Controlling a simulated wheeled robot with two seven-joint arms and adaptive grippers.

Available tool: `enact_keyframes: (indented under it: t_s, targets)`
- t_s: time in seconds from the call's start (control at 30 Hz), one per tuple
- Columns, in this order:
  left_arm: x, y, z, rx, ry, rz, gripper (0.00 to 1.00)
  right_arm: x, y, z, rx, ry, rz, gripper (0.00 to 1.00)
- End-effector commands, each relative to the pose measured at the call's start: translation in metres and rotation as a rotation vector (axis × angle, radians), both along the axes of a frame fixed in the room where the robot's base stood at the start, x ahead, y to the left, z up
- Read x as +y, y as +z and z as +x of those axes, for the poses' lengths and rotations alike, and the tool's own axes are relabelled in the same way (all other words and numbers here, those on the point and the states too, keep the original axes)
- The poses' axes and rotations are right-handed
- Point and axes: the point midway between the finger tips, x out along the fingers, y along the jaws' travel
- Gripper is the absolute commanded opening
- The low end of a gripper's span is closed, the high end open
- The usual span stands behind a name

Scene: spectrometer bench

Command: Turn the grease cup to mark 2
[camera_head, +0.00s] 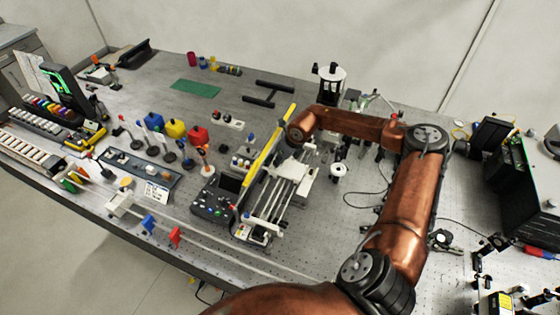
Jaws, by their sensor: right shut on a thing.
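My right arm reaches in from the bottom and bends left over the bench. My right gripper (301,146) is at its end, small and partly hidden under the wrist, above the far end of the white railed slide unit (286,187). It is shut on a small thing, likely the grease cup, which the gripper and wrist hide. The cup's marks cannot be read from here. My left gripper is not in view.
A yellow bar (268,158) runs along the slide unit's left side, close to my wrist. A black control box (215,199) stands left of it. A white-topped instrument (331,76) stands behind my forearm. Bottles and stands crowd the left; the back middle is fairly clear.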

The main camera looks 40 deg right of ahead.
Motion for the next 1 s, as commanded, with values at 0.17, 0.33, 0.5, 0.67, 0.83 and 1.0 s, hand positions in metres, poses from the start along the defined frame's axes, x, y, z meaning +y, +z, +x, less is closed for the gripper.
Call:
enact_keyframes:
  t_s: [0.17,0.33,0.5,0.67,0.83,1.0]
  targets:
    - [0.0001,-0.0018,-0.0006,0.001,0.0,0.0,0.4,0.0009,-0.0011,-0.0003,0.0,-0.038,0.0,0.0]
    - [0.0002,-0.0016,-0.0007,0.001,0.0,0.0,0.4,0.0009,-0.0009,-0.0003,0.0,-0.04,0.001,0.0]
    - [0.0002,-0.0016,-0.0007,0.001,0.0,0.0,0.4,0.0009,-0.001,-0.0003,0.0,-0.039,0.001,0.18]
    - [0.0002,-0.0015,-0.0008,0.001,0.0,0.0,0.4,0.0008,-0.0007,-0.0002,0.0,-0.038,0.0,0.29]
    - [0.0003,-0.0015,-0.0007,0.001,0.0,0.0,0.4,0.0006,-0.0004,-0.0001,-0.001,-0.038,0.001,0.31]
    - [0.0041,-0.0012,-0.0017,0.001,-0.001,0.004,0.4,0.0002,0.002,-0.0007,-0.001,-0.038,0.001,0.31]
